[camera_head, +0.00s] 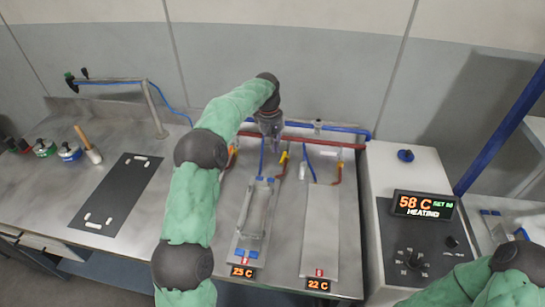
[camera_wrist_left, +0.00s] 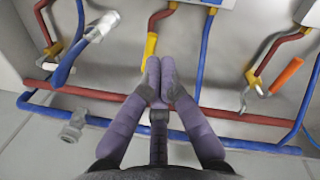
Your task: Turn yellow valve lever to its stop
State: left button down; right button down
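The yellow valve lever (camera_head: 284,158) sits on a copper-coloured pipe behind the two plates on the steel bench. In the left wrist view the yellow lever (camera_wrist_left: 150,48) lies just beyond and slightly left of my fingertips. My left gripper (camera_head: 270,128) hangs over the red and blue pipes near the lever, pointing down. In the left wrist view its purple fingers (camera_wrist_left: 160,72) are together at the tips, with nothing visible between them. Whether the fingers touch the lever I cannot tell. My right arm shows at lower right, but its gripper is outside the view.
Red (camera_wrist_left: 225,114) and blue (camera_wrist_left: 240,145) pipes run across under the gripper. A heating unit with a display (camera_head: 424,205) stands right. A black mat (camera_head: 123,190) lies left.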

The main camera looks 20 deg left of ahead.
pick_arm(q)
jog(key=s+a+m+t+h+p, duration=0.2)
jog(key=s+a+m+t+h, duration=0.25)
jog(key=a+m, duration=0.55)
jog(key=shift+t+y, duration=0.25)
jog(key=shift+t, duration=0.2)
jog(key=b+x, duration=0.2)
jog(key=x, duration=0.8)
jog(key=shift+w+f+b, duration=0.25)
jog(key=shift+f+b, duration=0.05)
jog(key=shift+f, duration=0.05)
jog(key=d, duration=0.3)
jog(key=shift+w+r, duration=0.15)
jog(key=shift+r, duration=0.2)
jog(key=shift+w+d+r, duration=0.1)
jog(key=shift+d, duration=0.35)
